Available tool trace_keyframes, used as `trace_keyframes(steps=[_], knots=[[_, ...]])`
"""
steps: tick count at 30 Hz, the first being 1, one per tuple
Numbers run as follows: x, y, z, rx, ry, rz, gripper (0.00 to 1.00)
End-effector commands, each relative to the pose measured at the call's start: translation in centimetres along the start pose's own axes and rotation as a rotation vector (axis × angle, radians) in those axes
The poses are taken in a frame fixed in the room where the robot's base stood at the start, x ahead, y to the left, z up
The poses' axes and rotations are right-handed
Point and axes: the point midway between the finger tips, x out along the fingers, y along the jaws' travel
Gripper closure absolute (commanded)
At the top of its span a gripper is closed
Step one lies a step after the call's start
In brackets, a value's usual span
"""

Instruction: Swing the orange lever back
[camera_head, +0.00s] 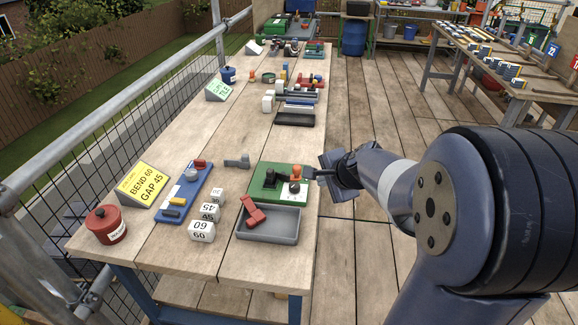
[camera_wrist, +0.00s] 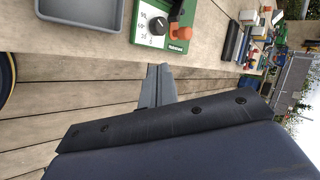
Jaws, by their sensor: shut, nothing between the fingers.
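The green machine (camera_head: 261,181) sits near the right edge of the workbench. Its orange lever (camera_head: 296,173) stands at its right end beside a white panel with a dial. The wrist view shows the orange lever (camera_wrist: 180,33) next to the black dial (camera_wrist: 158,26) on the green machine (camera_wrist: 137,22). My gripper (camera_head: 313,173) is just to the right of the lever, at the bench edge. In the wrist view my gripper (camera_wrist: 158,70) is shut and empty, with a gap between its tips and the lever.
A grey tray (camera_head: 270,232) with a red part (camera_head: 252,212) on it stands in front of the machine. White number blocks (camera_head: 202,231), a blue tray (camera_head: 188,192) and a red pot (camera_head: 106,224) are to the left. Bare wood lies behind the machine.

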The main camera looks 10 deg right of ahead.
Motion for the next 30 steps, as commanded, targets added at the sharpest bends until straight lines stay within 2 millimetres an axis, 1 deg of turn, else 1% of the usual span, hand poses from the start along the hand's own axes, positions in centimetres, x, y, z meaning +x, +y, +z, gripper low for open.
trace_keyframes(steps=[1, 4, 13, 17, 20, 23, 30], knots=[[0.3, -0.1, -0.5, 0.017, 0.008, -0.008, 1.00], [0.5, -0.4, -0.9, 0.035, 0.014, -0.018, 1.00], [0.5, -0.5, -0.8, 0.034, 0.014, -0.019, 1.00], [1.1, -0.4, -0.8, 0.033, 0.012, -0.017, 1.00], [2.2, -0.4, -0.8, 0.032, 0.011, -0.016, 1.00], [3.9, -0.3, -0.8, 0.033, 0.010, -0.014, 1.00], [8.3, -0.4, -0.9, 0.033, 0.011, -0.015, 1.00]])
